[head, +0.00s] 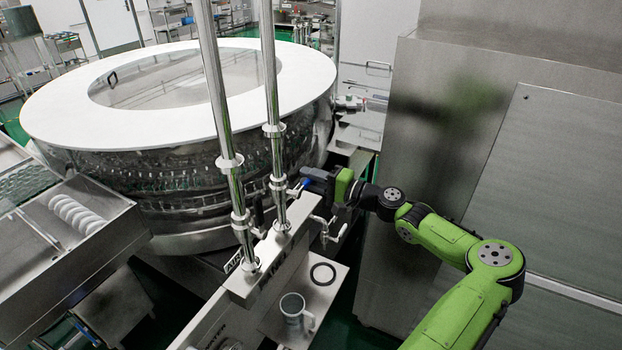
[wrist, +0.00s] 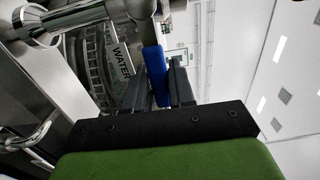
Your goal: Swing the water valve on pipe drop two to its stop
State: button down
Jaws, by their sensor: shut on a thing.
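Two shiny vertical pipes stand in front of the round washer, a left pipe (head: 218,90) and a right pipe (head: 270,80). A valve with a blue lever (head: 305,184) is at the lower part of the right pipe. The blue lever also shows in the wrist view (wrist: 154,72), beside a "WATER" label (wrist: 122,62). My gripper (head: 309,180) reaches in from the right and is shut on the blue lever. Its dark fingers flank the lever in the wrist view (wrist: 159,82). The fingers hide part of the lever and valve.
A dark handle (head: 258,212) is on the left pipe, close by. The washer (head: 170,190) with its white rim is behind. A steel cabinet (head: 420,170) stands close on the right.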

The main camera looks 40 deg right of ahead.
aim_at(282, 167)
dwell(0.4)
jog(key=n+b, duration=0.1)
jog(key=r+n+b, duration=0.1)
jog(key=n, duration=0.1)
jog(key=shift+a+r, duration=0.15)
jog(key=shift+r, duration=0.1)
jog(key=n+b, duration=0.1)
jog(key=r+n+b, duration=0.1)
jog(key=shift+s+a+r+n, duration=0.1)
jog(key=shift+a+r+n, duration=0.2)
jog(key=shift+n, duration=0.1)
jog(key=n+b, duration=0.1)
jog(key=a+r+n+b, duration=0.1)
jog(key=n+b, duration=0.1)
jog(key=r+n+b, duration=0.1)
jog(key=shift+s+a+b, duration=0.3)
jog(key=n+b, duration=0.1)
jog(key=a+n+b, duration=0.1)
jog(key=r+n+b, duration=0.1)
jog(key=n, duration=0.1)
jog(key=shift+s+a+b, duration=0.3)
jog(key=shift+a+b, duration=0.1)
jog(key=n+b, duration=0.1)
jog(key=a+n+b, duration=0.1)
jog(key=b, duration=0.1)
jog(key=s+a+n+b, duration=0.1)
jog(key=n, duration=0.1)
jog(key=shift+a+r+b, duration=0.2)
jog(key=shift+r+b, duration=0.1)
jog(key=shift+r, duration=0.05)
